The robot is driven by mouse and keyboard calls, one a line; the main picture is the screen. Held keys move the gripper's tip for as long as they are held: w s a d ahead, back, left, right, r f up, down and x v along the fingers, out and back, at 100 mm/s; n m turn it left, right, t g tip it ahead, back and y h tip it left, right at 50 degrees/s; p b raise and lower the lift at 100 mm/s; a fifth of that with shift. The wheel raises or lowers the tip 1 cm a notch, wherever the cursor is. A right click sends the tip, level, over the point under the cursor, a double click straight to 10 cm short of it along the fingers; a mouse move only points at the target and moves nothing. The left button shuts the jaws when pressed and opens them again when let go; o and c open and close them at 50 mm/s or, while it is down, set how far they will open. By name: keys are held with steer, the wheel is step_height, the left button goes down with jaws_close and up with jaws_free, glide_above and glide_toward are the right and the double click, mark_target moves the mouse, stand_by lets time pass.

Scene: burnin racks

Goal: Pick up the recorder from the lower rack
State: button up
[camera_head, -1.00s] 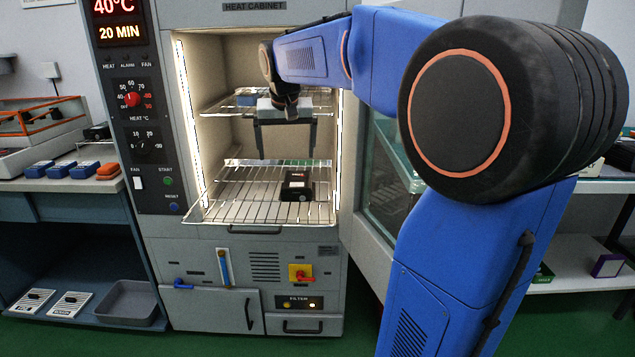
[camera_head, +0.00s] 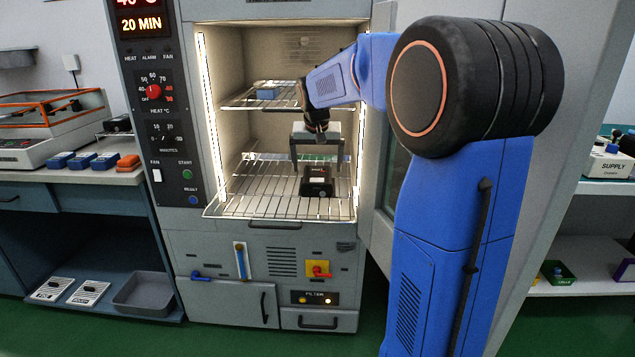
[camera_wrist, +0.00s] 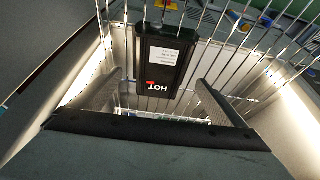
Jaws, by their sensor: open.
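The recorder (camera_head: 316,184) is a small black box with a white label, lying on the wire lower rack (camera_head: 250,196) inside the heat cabinet. In the wrist view the recorder (camera_wrist: 163,62) shows a white label and the word HOT, with bars of the rack (camera_wrist: 222,22) around it. My gripper (camera_head: 318,176) reaches into the cabinet from the right, its two fingers pointing down above the recorder. Whether the tips reach the recorder's height I cannot tell.
The upper rack (camera_head: 240,102) holds a blue block (camera_head: 267,91). The cabinet's side walls stand close to the arm, and the open door (camera_head: 385,150) is at the right. A bench at the left carries several blue blocks and an orange one (camera_head: 128,161).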

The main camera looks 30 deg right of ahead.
mark_target(317, 175)
steer(key=shift+x, duration=3.05)
steer(key=shift+c, duration=0.6)
steer(key=c, duration=1.5)
